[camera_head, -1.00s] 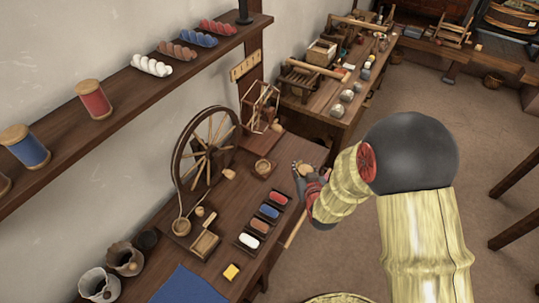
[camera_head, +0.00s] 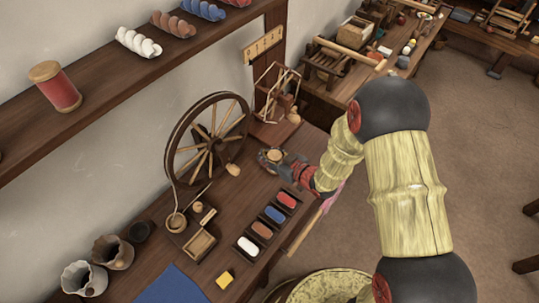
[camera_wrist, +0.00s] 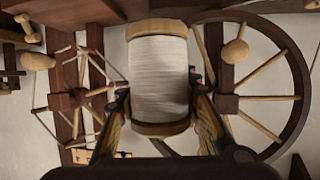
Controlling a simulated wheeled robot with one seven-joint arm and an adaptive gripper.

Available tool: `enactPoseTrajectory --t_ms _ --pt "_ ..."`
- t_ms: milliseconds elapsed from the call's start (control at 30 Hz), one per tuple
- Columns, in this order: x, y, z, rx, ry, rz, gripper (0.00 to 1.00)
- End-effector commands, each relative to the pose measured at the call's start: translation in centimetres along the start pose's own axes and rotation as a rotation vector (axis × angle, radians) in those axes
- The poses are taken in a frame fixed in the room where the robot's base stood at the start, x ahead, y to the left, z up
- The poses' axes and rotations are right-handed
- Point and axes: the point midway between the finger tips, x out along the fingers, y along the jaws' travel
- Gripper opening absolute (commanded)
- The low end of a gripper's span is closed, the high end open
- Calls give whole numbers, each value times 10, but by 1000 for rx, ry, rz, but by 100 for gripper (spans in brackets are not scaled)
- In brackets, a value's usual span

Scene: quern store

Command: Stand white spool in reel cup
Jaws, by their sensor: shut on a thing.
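The white spool (camera_wrist: 158,72), wound with white thread between two wooden ends, fills the middle of the wrist view. My gripper (camera_head: 271,158) is shut on it, with a dark finger on each side of the spool. In the head view my gripper is above the bench between the spinning wheel and the small reel, and a round wooden end of the spool (camera_head: 275,154) shows there. The spool looks upright. The reel cup is not visible now; the gripper and spool cover the place on the bench where a small wooden cup showed earlier. I cannot tell whether the spool touches it.
The large spinning wheel (camera_head: 207,140) stands left of my gripper, and the reel frame (camera_head: 276,95) stands behind it. Trays of coloured rolls (camera_head: 261,230) lie in front.

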Motion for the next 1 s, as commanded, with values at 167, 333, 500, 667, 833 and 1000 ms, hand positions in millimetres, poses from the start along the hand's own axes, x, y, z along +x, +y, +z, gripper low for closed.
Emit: enactPoseTrajectory --t_ms 167,333,500,667,833,1000 --pt "37 28 9 0 -1 1 5" --pt "68 49 24 1 -2 1 5" --pt "92 64 40 1 -1 2 5" --pt "101 70 45 1 0 2 5" --pt "110 74 53 2 -1 2 5" --pt "118 73 77 1 -2 2 5"
